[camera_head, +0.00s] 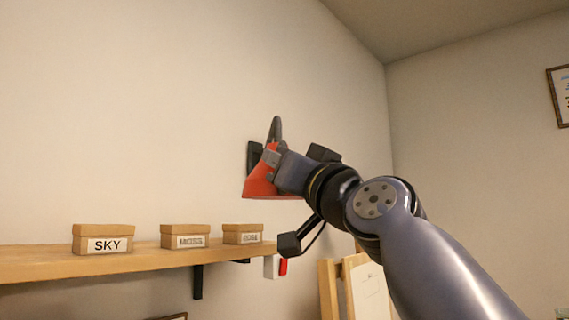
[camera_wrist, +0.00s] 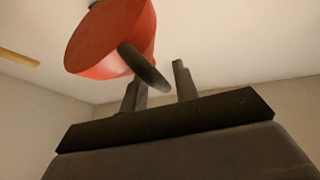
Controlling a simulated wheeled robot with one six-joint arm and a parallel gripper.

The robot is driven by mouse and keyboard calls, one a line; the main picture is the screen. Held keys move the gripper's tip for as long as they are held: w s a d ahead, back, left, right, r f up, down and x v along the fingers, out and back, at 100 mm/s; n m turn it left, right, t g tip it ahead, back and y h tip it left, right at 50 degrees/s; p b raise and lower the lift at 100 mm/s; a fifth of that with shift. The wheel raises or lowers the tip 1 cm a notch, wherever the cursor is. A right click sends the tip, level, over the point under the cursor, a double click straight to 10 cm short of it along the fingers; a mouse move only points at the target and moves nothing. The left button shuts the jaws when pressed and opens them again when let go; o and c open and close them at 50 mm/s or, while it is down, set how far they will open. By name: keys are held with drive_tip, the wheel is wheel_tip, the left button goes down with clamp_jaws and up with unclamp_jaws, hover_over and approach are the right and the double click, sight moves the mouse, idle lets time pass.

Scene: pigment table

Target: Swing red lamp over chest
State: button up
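The red lamp (camera_head: 259,182) has a cone-shaped shade, near a dark bracket on the wall in the head view. In the wrist view its shade (camera_wrist: 118,38) fills the upper left, with a dark rounded handle (camera_wrist: 142,66) sticking out. My gripper (camera_head: 277,160) is right at the lamp and covers part of it. In the wrist view my gripper's two fingers (camera_wrist: 160,82) stand apart, with the handle's end near the gap between them. I see no clear grip; whether a finger touches the handle is unclear. No chest shows in either view.
A wooden shelf (camera_head: 140,261) runs along the left wall below the lamp, bearing boxes, one labelled SKY (camera_head: 103,240). A wooden easel-like frame (camera_head: 328,288) stands below my arm. A picture frame (camera_head: 559,97) hangs at the far right. The wall above the shelf is clear.

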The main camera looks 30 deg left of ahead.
drive_tip(key=shift+o, duration=0.3)
drive_tip(key=shift+d+f, duration=0.1)
drive_tip(key=shift+s+d+f+b, duration=0.1)
drive_tip(key=shift+d+f+b, duration=0.1)
drive_tip(key=shift+b, duration=0.1)
drive_tip(key=b+v, duration=0.6)
drive_tip(key=v, duration=0.4)
drive_tip(key=shift+s+r, duration=0.1)
drive_tip(key=shift+r, duration=0.1)
drive_tip(key=p+x, duration=0.6)
drive_tip(key=x, duration=0.3)
drive_tip(key=shift+a+r, duration=0.1)
drive_tip(key=shift+r, duration=0.05)
drive_tip(key=shift+p+x, duration=0.35)
drive_tip(key=shift+x, duration=0.4)
drive_tip(key=shift+w+f, duration=0.2)
drive_tip(key=shift+w, duration=0.05)
